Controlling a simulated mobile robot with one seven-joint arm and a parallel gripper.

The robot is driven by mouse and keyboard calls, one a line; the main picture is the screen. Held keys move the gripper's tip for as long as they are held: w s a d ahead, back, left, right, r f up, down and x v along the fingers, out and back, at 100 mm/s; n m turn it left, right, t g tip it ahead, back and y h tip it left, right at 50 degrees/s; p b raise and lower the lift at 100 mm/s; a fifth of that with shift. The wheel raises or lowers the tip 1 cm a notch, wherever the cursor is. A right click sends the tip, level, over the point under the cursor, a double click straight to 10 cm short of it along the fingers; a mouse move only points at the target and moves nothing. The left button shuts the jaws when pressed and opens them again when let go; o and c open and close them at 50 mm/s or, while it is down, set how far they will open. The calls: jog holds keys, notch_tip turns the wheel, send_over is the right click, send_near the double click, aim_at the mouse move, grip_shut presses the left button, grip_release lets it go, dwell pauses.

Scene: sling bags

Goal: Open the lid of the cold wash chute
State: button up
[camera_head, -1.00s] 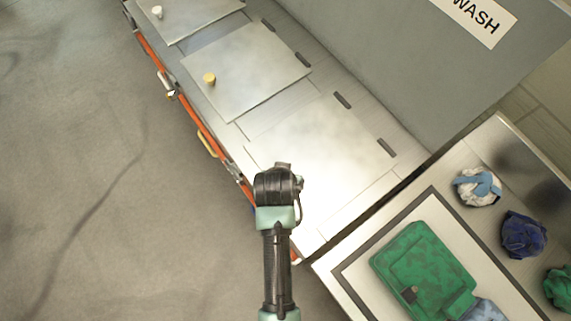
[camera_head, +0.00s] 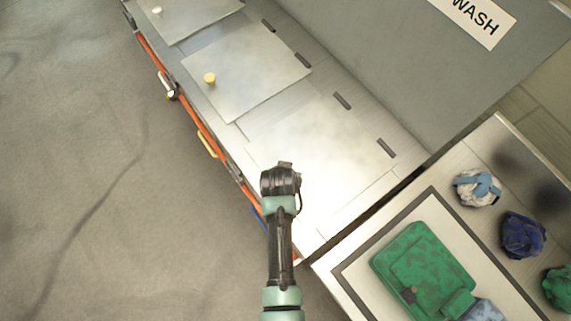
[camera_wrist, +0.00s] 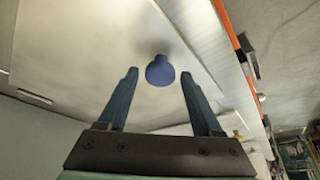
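The nearest chute lid (camera_head: 305,140) is a flat metal panel lying closed, with dark hinges on its wall side. Its knob is hidden behind my arm in the head view. The wrist view shows a round blue knob (camera_wrist: 160,70) on a pale lid (camera_wrist: 95,45). My gripper (camera_wrist: 159,76) is open, with one dark finger on each side of the knob in that view. I cannot tell whether the fingertips reach around it or stop short; no contact is visible. The head view shows my wrist over the lid's front edge, with the fingers hidden.
Two other closed lids stand further along, one with a yellow knob (camera_head: 209,78), one with a white knob (camera_head: 157,10). A grey panel with a WASH sign (camera_head: 474,20) rises behind. At right, a table (camera_head: 330,268) bears a green bag (camera_head: 420,268) and several cloth bundles.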

grip_shut()
dwell(1.2)
